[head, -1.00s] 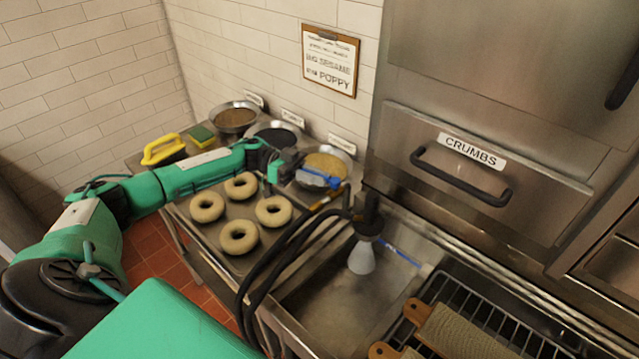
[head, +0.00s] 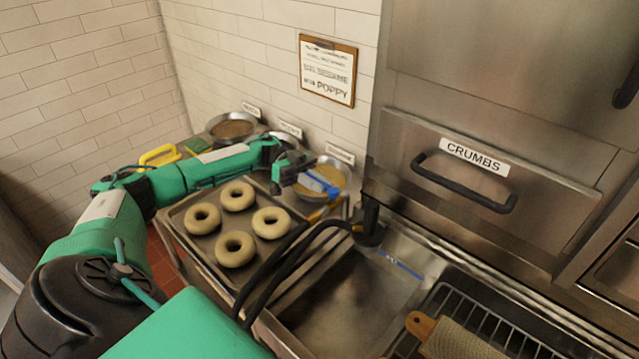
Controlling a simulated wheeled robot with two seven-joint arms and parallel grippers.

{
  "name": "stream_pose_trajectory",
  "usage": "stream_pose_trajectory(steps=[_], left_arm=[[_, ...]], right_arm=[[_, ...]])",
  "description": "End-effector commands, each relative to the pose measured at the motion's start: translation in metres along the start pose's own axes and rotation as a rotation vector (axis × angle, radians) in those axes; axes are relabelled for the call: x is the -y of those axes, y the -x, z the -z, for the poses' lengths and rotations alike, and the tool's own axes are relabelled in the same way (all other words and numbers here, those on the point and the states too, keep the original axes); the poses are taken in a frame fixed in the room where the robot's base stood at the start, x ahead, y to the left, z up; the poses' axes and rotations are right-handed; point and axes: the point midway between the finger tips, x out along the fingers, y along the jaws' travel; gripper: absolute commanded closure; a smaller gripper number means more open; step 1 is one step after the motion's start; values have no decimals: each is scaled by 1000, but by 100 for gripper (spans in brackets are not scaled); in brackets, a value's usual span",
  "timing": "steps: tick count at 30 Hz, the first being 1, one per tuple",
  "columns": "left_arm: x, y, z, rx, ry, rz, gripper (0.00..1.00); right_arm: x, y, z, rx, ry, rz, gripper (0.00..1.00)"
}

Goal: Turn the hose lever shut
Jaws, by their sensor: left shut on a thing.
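My left gripper (head: 300,176) reaches across from the left, above the back right of the bagel tray. It is shut on the blue hose lever (head: 320,186), whose near end is partly hidden by the fingers. A brass-coloured fitting (head: 318,213) shows just below the lever. Black hoses (head: 268,275) curve down in front of the sink. A black spray head (head: 370,225) hangs over the sink's back left corner, and no pale cone shows under it. My right gripper is out of view.
A tray (head: 190,240) with several bagels lies left of the sink (head: 340,310). Bowls (head: 231,127) stand behind it. A wire rack (head: 450,305) with a wooden-handled board (head: 455,342) is at lower right. The crumbs drawer (head: 440,175) is shut.

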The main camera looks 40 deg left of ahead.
Motion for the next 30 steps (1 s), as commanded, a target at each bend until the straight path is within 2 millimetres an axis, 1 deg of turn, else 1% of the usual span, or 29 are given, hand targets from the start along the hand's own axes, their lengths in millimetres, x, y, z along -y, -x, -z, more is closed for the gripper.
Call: stream_pose_trajectory(steps=[2, 3, 5, 6, 14, 17, 20, 26, 28, 30], left_arm=[[0, 0, 1, 1, -2, -1, 100], [0, 0, 1, 1, -2, -1, 79], [0, 0, 1, 1, -2, -1, 67], [0, 0, 1, 1, -2, -1, 63], [0, 0, 0, 0, -1, -1, 63], [1, 5, -1, 1, -1, 1, 63], [2, 18, -2, 1, -2, 3, 63], [2, 63, -4, 1, -2, 4, 63], [2, 78, -3, 0, -3, 4, 63], [2, 92, -3, 0, -3, 2, 63]], right_arm=[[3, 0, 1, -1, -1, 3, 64], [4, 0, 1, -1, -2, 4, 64], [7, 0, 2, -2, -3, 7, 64], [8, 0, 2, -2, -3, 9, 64], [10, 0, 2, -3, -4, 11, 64], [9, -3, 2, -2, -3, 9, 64], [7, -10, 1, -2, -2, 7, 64], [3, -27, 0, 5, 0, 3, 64], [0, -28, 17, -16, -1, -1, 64], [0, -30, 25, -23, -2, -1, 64]])
